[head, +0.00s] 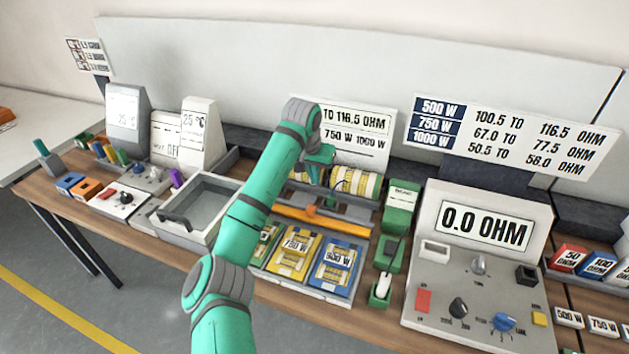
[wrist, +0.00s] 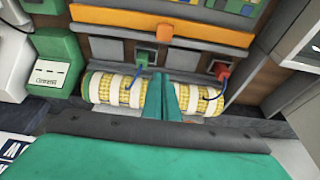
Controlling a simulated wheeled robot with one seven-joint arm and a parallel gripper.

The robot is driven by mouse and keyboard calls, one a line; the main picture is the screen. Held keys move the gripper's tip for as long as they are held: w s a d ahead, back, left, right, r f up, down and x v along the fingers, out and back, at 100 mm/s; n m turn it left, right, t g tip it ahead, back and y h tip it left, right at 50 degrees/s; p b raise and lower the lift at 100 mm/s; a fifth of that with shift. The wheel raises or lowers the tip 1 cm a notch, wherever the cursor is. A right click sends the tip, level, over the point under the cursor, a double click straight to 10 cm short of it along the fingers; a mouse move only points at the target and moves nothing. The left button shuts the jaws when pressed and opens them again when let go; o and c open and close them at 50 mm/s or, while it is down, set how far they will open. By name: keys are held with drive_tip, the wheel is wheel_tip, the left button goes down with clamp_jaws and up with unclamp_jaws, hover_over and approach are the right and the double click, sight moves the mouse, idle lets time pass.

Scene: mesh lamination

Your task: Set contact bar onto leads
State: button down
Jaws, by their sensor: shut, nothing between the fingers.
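My gripper (head: 318,163) is over the mesh rolls at the back of the middle station. Its green fingers (wrist: 166,96) are shut and empty, in front of the yellow mesh roll (wrist: 122,90) with white bands. The roll also shows in the head view (head: 357,183). The orange bar (head: 345,225), which looks like the contact bar, lies across the station in front of the roll; in the wrist view (wrist: 115,17) it is apart from my fingers and has a small orange block on it. Blue leads run from a green terminal (wrist: 145,58) and a red terminal (wrist: 222,70) to the roll.
Yellow (head: 292,255) and blue (head: 336,265) packs lie in a tray before the bar. A meter box reading 0.0 OHM (head: 480,260) stands to the right, with a green device (head: 398,208) beside the station. A grey basin (head: 200,205) is to the left.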

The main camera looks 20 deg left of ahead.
sight(311, 214)
drive_tip(key=x, duration=0.8)
drive_tip(key=shift+s+a+r, duration=0.1)
drive_tip(key=shift+s, duration=1.9)
